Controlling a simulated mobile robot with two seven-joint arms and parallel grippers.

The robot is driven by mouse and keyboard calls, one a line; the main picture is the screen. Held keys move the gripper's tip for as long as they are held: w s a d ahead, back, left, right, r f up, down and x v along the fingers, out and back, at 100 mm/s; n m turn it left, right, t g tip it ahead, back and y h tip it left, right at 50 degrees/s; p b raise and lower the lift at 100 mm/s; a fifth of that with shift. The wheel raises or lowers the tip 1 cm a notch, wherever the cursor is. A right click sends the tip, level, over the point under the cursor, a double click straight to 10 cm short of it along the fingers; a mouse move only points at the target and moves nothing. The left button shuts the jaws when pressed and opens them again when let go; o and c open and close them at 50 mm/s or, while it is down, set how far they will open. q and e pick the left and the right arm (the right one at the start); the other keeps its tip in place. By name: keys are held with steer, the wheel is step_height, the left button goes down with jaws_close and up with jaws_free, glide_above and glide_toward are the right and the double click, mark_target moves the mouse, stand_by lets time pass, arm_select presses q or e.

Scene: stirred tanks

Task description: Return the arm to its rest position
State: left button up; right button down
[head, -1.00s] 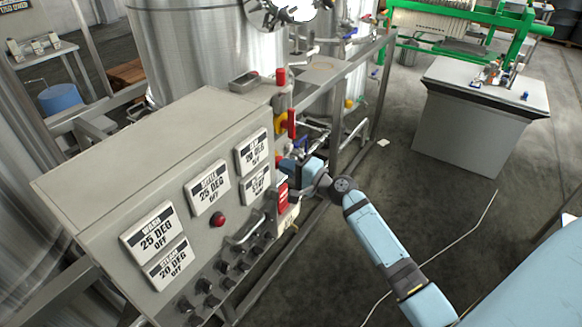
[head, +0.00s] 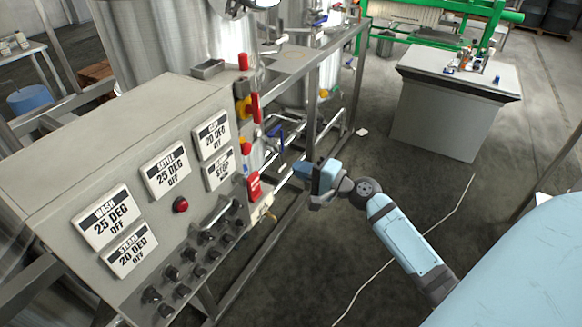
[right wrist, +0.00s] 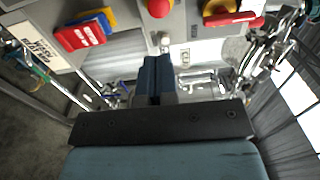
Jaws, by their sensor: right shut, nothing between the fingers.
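My right arm comes in from the lower right of the head view. Its right gripper (head: 303,171) is in front of the right end of the grey control cabinet (head: 100,150), apart from it. In the right wrist view the two blue fingers (right wrist: 155,75) are together with nothing between them. Beyond them are the cabinet's red and blue switch block (right wrist: 82,36) and its red and yellow knob (right wrist: 222,12). My left gripper does not show.
Steel frame rails (head: 317,95) and a pipe valve (head: 272,138) stand behind the gripper. A grey pedestal table (head: 440,115) stands at the back right. The dark floor between is open, with a thin white cable (head: 395,255) on it.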

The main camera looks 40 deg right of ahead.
steer(key=shift+a+f, duration=0.1)
stand_by(0.5)
steer(key=s+a+f+n+g+h+p, duration=0.2)
steer(key=s+a+f+n+p, duration=0.1)
steer(key=s+a+f+n, duration=0.4)
steer(key=s+a+f+n+g+h+p, duration=0.1)
steer(key=s+a+f+n+g+p, duration=0.2)
steer(key=s+a+f+n, duration=0.5)
steer(key=s+a+n+p, duration=0.1)
steer(key=s+a, duration=0.2)
steer(key=s, duration=0.2)
steer(key=shift+a+f+g+h, duration=0.2)
steer(key=shift+a+g+h, duration=0.1)
steer(key=shift+h, duration=0.1)
steer(key=shift+s, duration=0.1)
